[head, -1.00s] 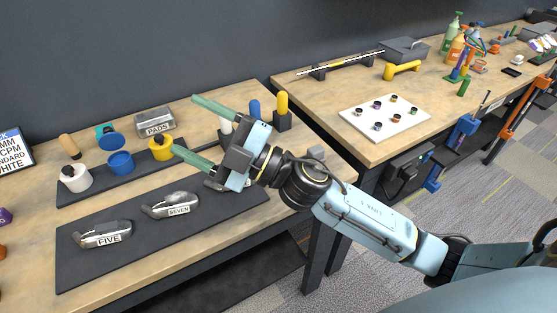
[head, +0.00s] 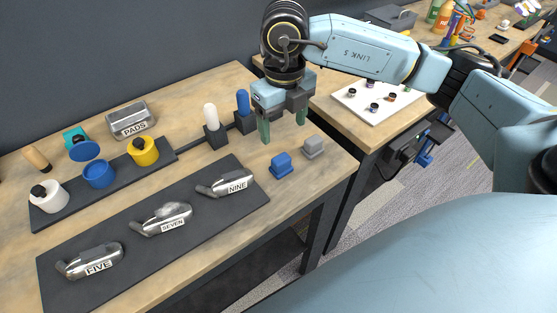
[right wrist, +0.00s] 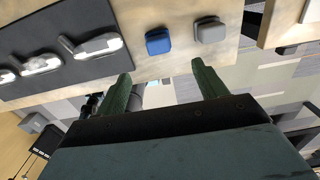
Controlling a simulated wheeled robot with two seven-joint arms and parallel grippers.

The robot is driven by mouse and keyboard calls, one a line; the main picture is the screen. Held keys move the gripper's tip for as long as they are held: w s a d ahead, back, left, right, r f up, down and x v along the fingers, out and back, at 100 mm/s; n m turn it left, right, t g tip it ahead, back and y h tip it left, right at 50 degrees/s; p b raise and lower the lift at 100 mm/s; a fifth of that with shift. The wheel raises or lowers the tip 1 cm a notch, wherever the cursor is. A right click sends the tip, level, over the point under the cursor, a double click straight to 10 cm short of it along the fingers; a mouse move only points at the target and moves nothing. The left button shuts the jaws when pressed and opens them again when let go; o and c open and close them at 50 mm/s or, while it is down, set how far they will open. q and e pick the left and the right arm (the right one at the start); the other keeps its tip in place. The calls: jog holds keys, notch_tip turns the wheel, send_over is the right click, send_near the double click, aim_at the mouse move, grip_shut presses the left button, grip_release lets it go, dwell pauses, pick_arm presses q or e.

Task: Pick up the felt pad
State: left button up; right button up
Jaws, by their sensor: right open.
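No thing is labelled as a felt pad. A small grey block (head: 313,147) and a small blue block (head: 281,165) lie on the table near its right edge; they also show in the right wrist view as grey (right wrist: 210,30) and blue (right wrist: 158,41) blocks. A metal tin (head: 131,120) labelled PADS stands at the back left; its contents cannot be made out. My right gripper (head: 283,125) points down with green fingers apart and empty, behind the two blocks. It also shows in the right wrist view (right wrist: 161,70). My left gripper is not in view.
A dark mat (head: 210,215) holds club heads labelled FIVE, SEVEN and NINE. A dark tray (head: 60,214) holds white, blue and yellow pots. White and blue upright grips (head: 243,102) stand left of my right gripper. Bare wood surrounds the two blocks.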

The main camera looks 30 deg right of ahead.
aim_at(281, 158)
notch_tip(281, 158, down, 6)
jog(key=shift+s+f, duration=0.1)
jog(key=shift+f, duration=0.05)
jog(key=shift+w+a+f, duration=0.1)
jog(key=shift+f, duration=1.45)
jog(key=shift+w+f, duration=0.1)
jog(key=shift+f, duration=1.4)
jog(key=c, duration=1.1)
jog(key=shift+o, duration=0.2)
jog(key=shift+r, duration=0.15)
notch_tip(281, 158, up, 10)
jog(key=shift+f, duration=0.1)
